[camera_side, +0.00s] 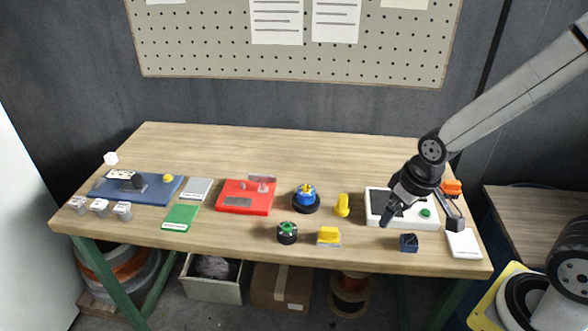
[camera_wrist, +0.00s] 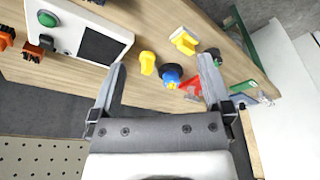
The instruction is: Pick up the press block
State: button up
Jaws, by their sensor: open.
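Which piece is the press block is not clear from the pictures. A yellow block on a pale base (camera_side: 328,236) lies near the table's front edge, and also shows in the wrist view (camera_wrist: 184,41). A small dark block (camera_side: 408,243) sits at the front edge, right of it. A yellow upright piece (camera_side: 342,205) stands behind the yellow block; it shows between my fingers in the wrist view (camera_wrist: 147,64). My gripper (camera_side: 424,224) is open and empty, over the right end of the table by the white box. It also shows in the wrist view (camera_wrist: 163,62).
A white box with a green button (camera_side: 377,211) is under my gripper. An orange piece (camera_side: 451,187) is right of it. A blue and yellow knob (camera_side: 306,196), a green-topped knob (camera_side: 287,232) and a red box (camera_side: 244,197) stand left. The table's back is clear.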

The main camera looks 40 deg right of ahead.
jog(key=w+d+f+n+g, duration=0.15)
jog(key=w+n, duration=0.25)
jog(key=w, duration=0.6)
jog(key=n, duration=0.5)
send_over(343, 196)
jog(key=shift+g, duration=0.45)
jog(key=f, duration=0.5)
jog(key=shift+s+a+f, duration=0.15)
jog(key=shift+s+f, duration=0.1)
jog(key=shift+s, duration=0.05)
jog(key=shift+w+d+f+n, duration=0.2)
jog(key=shift+w+f+n, duration=0.2)
jog(key=shift+w, duration=0.05)
jog(key=shift+f, duration=0.15)
jog(key=shift+f, duration=1.2)
jog(key=shift+s+f, duration=0.15)
jog(key=shift+f, duration=2.45)
